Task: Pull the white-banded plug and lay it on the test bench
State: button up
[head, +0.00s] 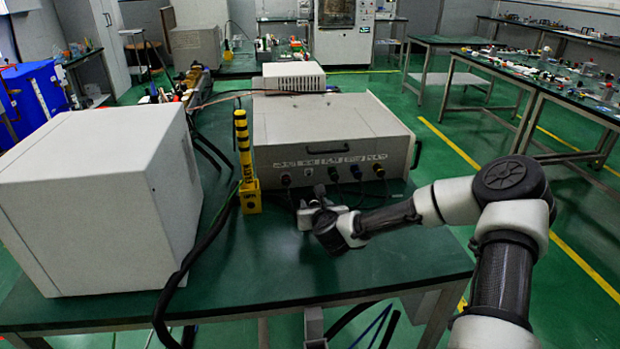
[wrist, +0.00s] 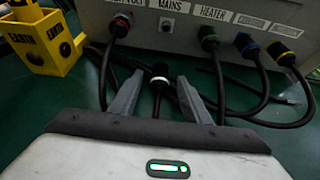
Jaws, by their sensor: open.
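The white-banded plug (wrist: 159,80) is black with a white ring and a dark cable. In the wrist view it sits between the two grey fingers of my gripper (wrist: 161,88), with a gap on each side. It is apart from the panel and seems to lie on the green test bench (head: 270,265), below the bare socket marked MAINS (wrist: 166,25). My gripper (head: 312,208) is open, low over the bench in front of the grey generator box (head: 330,125). In the head view I cannot make out the plug.
Plugs with red (wrist: 121,24), green (wrist: 208,38), blue (wrist: 246,45) and yellow (wrist: 282,52) collars sit in the panel, their black cables drooping to the bench. A yellow EARTH holder (wrist: 40,45) stands left. A large white cabinet (head: 100,200) fills the bench's left; its front right is clear.

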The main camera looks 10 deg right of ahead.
jog(key=p+v, duration=0.2)
jog(key=v, duration=1.4)
jog(key=shift+s+r+p, duration=0.15)
jog(key=shift+s+p, duration=0.15)
jog(key=shift+s, duration=0.1)
